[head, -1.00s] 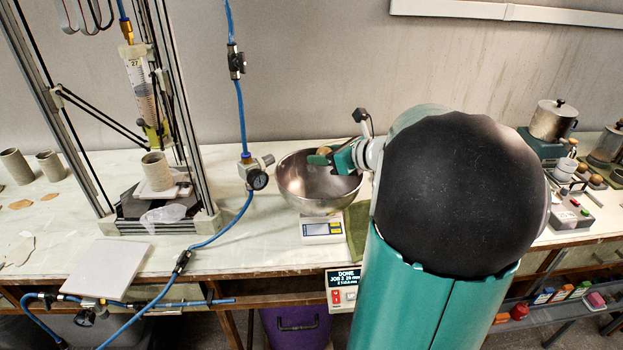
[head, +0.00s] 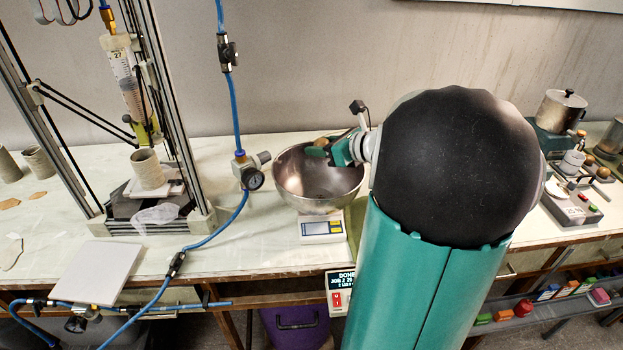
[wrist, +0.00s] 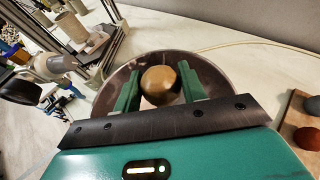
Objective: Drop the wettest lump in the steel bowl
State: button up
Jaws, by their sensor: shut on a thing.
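The steel bowl (head: 318,198) stands on a small scale on the bench, in the middle of the head view. My gripper (head: 320,147) is over the bowl's back part, near its rim. It is shut on a brownish lump (wrist: 160,85), which shows between the two green fingers in the wrist view. The bowl (wrist: 217,80) lies behind and below the lump there. The visible inside of the bowl looks empty in the head view, though the fingers and my arm hide part of it.
A pressure gauge on a blue hose (head: 253,178) stands close left of the bowl. A clay printer frame (head: 185,150) with a printed cup (head: 147,168) is farther left. Other lumps lie on a board (wrist: 291,113) at right in the wrist view.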

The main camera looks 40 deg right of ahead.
notch_tip(320, 180, down, 3)
jog(key=shift+s, duration=0.1)
jog(key=shift+f, duration=0.35)
jog(key=o, duration=1.1)
jog(key=shift+s, duration=0.1)
jog(key=v, duration=1.4)
jog(key=shift+f, duration=0.1)
